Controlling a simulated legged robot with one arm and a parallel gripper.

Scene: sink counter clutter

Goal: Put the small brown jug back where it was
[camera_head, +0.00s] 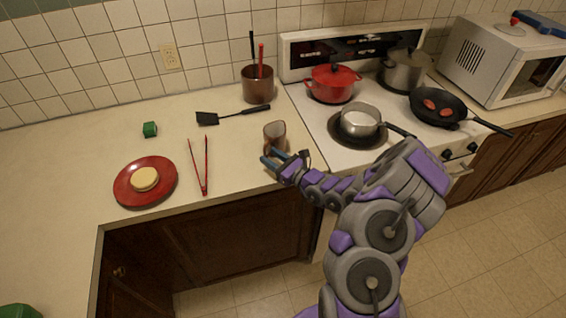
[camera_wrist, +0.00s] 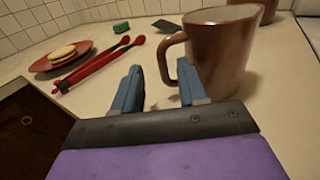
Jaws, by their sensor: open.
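The small brown jug (camera_head: 275,131) stands upright on the counter, left of the stove's front corner. In the wrist view the jug (camera_wrist: 225,55) is large at the upper right, with its handle on its left side. My gripper (camera_head: 271,156) is at the counter's front edge, just in front of the jug. Its blue fingers (camera_wrist: 162,82) are apart and point toward the handle. The handle shows in the gap between them, and the right finger overlaps the jug's body in the picture. I cannot tell whether a finger touches the jug.
A red plate (camera_head: 124,188) with a bun, red tongs (camera_head: 205,170), a green sponge (camera_head: 150,129) and a black spatula (camera_head: 207,118) lie to the left. A brown utensil pot (camera_head: 257,91) stands behind. The stove (camera_head: 303,100) with pans is right.

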